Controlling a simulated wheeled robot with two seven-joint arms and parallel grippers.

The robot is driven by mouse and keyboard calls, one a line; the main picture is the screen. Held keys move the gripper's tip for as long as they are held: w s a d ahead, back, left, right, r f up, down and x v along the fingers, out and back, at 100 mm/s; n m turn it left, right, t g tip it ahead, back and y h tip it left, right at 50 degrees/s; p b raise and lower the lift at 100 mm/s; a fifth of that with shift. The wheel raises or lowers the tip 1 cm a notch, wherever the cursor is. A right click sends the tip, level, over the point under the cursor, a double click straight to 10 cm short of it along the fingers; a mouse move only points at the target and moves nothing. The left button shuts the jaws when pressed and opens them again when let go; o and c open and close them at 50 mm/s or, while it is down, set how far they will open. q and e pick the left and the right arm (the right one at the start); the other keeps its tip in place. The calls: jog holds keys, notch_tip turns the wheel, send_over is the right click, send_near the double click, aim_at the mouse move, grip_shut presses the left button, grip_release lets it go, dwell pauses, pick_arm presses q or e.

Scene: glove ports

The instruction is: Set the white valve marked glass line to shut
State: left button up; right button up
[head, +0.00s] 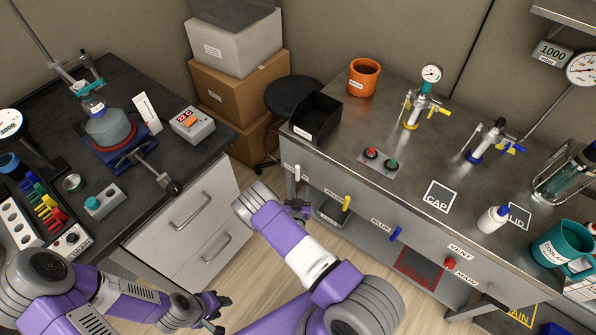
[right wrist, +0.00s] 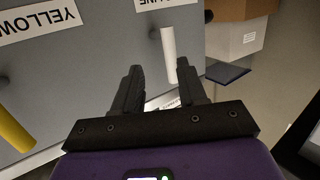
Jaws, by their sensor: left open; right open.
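The white valve handle (head: 297,173) is on the front panel of the steel bench, at its left end, and appears roughly vertical. In the right wrist view the white handle (right wrist: 169,52) shows as a straight bar below a partly cut-off, upside-down label (right wrist: 160,4). My right gripper (head: 298,208) is open just below the handle. In the wrist view its fingertips (right wrist: 161,72) lie either side of the handle's near end; I cannot tell whether either touches it. My left gripper (head: 216,312) is open and empty, low over the floor, away from the valve.
A black bin (head: 318,118) stands on the bench above the white handle. A black stool (head: 293,95) and boxes (head: 235,85) stand behind. Floor shows between benches.

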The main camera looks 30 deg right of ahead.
aim_at(298, 172)
jog(key=shift+t, duration=0.9)
jog(key=w+d, duration=0.1)
jog(key=w, duration=0.1)
jog(key=w+d+r+b, duration=0.1)
jog(key=w, duration=0.2)
jog(key=w+d+r+b, duration=0.1)
jog(key=w, duration=0.1)
jog(key=shift+w+d+r, duration=0.1)
jog(key=shift+w+d, duration=0.3)
grip_shut()
